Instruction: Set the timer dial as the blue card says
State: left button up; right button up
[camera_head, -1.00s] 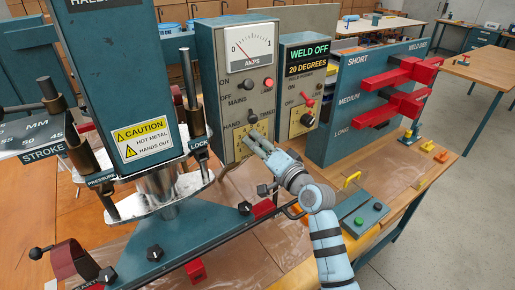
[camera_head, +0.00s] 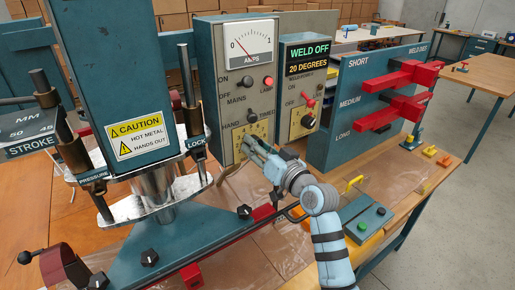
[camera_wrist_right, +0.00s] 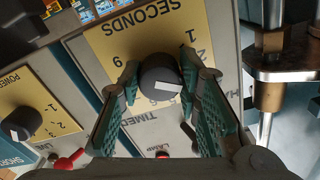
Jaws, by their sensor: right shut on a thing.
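The timer dial (camera_wrist_right: 160,78) is a black round knob with a white mark, on a yellow plate (camera_wrist_right: 105,42) lettered SECONDS. In the wrist view the mark points toward the lower right; the number beside it is hard to read. My right gripper (camera_wrist_right: 163,80) is shut on the dial, one finger on each side of it. In the head view my right gripper (camera_head: 248,145) is at the lower front of the grey panel box (camera_head: 226,100), and it hides most of the dial. I cannot make out a blue card. My left gripper is not in view.
The welding press (camera_head: 110,70) with its CAUTION label stands left of the panel box. A second box (camera_head: 305,85) reads WELD OFF, 20 DEGREES. A blue rack (camera_head: 340,140) with red clamps stands to the right.

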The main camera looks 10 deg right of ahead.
jog(key=shift+r, duration=0.1)
dwell(0.3)
jog(key=o, duration=1.1)
jog(key=shift+o, duration=0.2)
jog(key=v, duration=1.2)
